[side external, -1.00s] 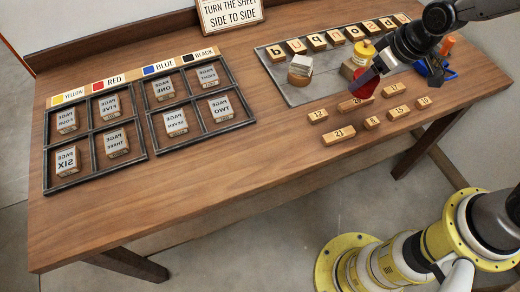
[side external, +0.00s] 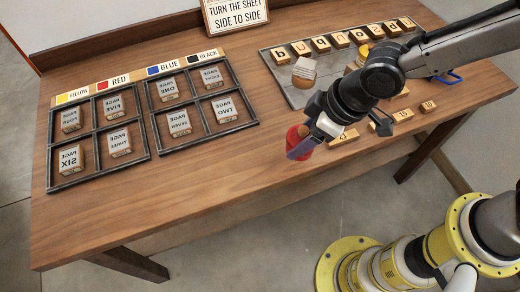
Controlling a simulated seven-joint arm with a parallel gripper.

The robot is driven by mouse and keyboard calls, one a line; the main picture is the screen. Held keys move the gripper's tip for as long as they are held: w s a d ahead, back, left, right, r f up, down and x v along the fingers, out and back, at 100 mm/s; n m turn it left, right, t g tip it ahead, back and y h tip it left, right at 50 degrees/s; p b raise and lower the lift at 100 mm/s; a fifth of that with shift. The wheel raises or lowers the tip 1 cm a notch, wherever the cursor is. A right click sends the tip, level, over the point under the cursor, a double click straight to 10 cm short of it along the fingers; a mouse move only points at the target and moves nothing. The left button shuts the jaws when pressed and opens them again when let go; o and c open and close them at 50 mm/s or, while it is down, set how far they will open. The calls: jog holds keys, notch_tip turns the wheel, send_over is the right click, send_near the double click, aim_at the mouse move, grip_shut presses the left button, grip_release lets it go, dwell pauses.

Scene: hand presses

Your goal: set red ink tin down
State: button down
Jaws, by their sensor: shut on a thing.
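The red ink tin (side external: 295,135) is in my gripper (side external: 302,149), over the wooden table between the right-hand frame and the numbered blocks. The fingers are shut around the tin and hide part of it. I cannot tell how high it is above the table. A colour strip (side external: 135,77) with yellow, red, blue and black squares lies along the back of the two framed grids at the left.
Two dark frames (side external: 149,123) hold page blocks in their compartments. Numbered blocks (side external: 343,137) lie to the right, partly hidden by my arm. The front left of the table (side external: 200,190) is clear.

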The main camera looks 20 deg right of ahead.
jog(key=w+a+f, duration=0.6)
jog(key=f, duration=0.1)
jog(key=shift+w+f, duration=0.1)
jog(key=shift+w, duration=0.05)
jog(key=shift+w+a+f, duration=0.1)
jog(key=shift+w+f, duration=0.05)
jog(key=shift+f, duration=1.55)
jog(key=shift+f, duration=0.15)
jog(key=shift+c, duration=0.2)
grip_release()
jog(key=shift+f, duration=0.1)
jog(key=v, duration=1.2)
jog(key=shift+r, duration=0.2)
